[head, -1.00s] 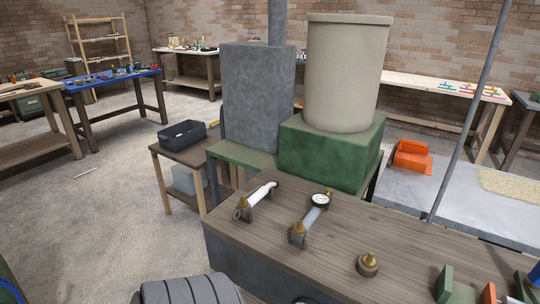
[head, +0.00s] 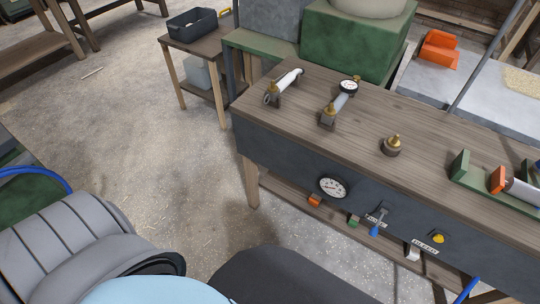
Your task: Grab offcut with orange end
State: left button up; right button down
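A small block with an orange end (head: 315,200) shows below the bench's front panel, at the lower shelf; it looks like the offcut with the orange end. Most of its length is hidden under the bench. A green-ended piece (head: 353,221) and a pale-ended piece (head: 413,253) show to its right along the same shelf. Neither of my grippers is in view.
The wooden-topped bench (head: 300,105) carries brass-fitted pipes, a gauge and a green fixture (head: 460,168). Its dark front panel has a dial (head: 333,187) and valves. A blue hose (head: 466,290) hangs at lower right. Open concrete floor (head: 150,150) lies left.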

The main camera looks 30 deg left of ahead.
aim_at(315, 200)
jog(key=u, duration=0.5)
jog(key=i, duration=0.5)
jog(key=u, duration=1.75)
jog(key=k, duration=0.85)
jog(key=z, duration=0.55)
jog(key=i, duration=1)
jog(key=z, duration=1.15)
